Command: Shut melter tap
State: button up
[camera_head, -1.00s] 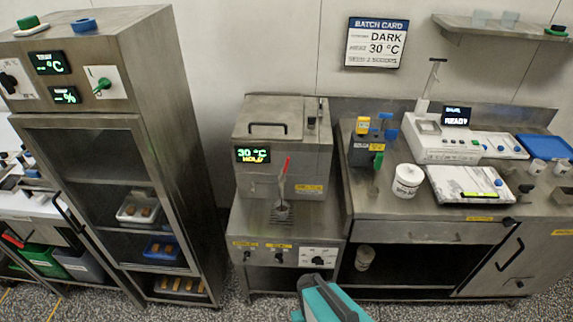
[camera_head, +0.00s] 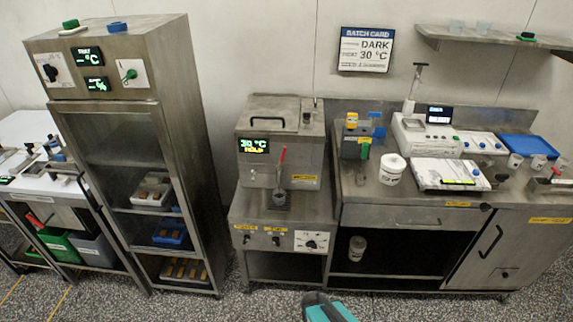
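The melter (camera_head: 262,150) is a steel box on a steel stand at the middle of the head view. Its display reads 30 °C and HOLD. The tap has a red lever (camera_head: 282,157) that stands nearly upright on the melter's front. A dark grey cup-like part (camera_head: 279,197) sits below the lever, over the drip area; I cannot tell whether anything flows. A teal and dark part of my arm (camera_head: 325,308) shows at the bottom edge, well short of the melter. My gripper's fingers cannot be made out.
A tall steel cabinet (camera_head: 190,120) stands left of the melter. A steel counter (camera_head: 400,205) on the right holds a white tub (camera_head: 392,169), a scale (camera_head: 450,174) and a control unit (camera_head: 425,135). Speckled floor (camera_head: 220,306) in front is open.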

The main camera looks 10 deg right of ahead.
aim_at(285, 148)
jog(key=k, duration=0.75)
jog(key=u, duration=0.65)
jog(key=i, duration=1.2)
jog(key=u, duration=0.15)
